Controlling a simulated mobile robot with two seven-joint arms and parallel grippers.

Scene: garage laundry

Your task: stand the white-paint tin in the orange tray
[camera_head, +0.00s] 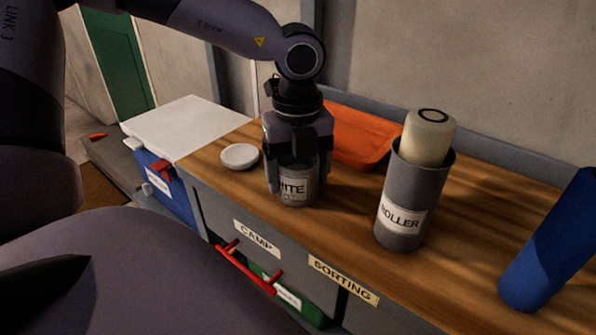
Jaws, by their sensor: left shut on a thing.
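The white-paint tin (296,188) is a grey can with a white label, partly reading "HITE". It is upright at the middle of the wooden worktop. My left gripper (296,172) comes down over it from above and is shut on it, with a finger at each side. The fingers hide the tin's upper part, and I cannot tell whether its base touches the worktop. The orange tray (362,136) lies behind and to the right of the gripper, against the back edge. Its left part is hidden by my gripper. My right gripper is not in view.
A grey holder labelled "ROLLER" (402,211) with a cream roller (427,138) stands right of the tin, in front of the tray. A white round lid (240,156) lies left. A blue cylinder (549,243) is at far right. Worktop between holder and cylinder is clear.

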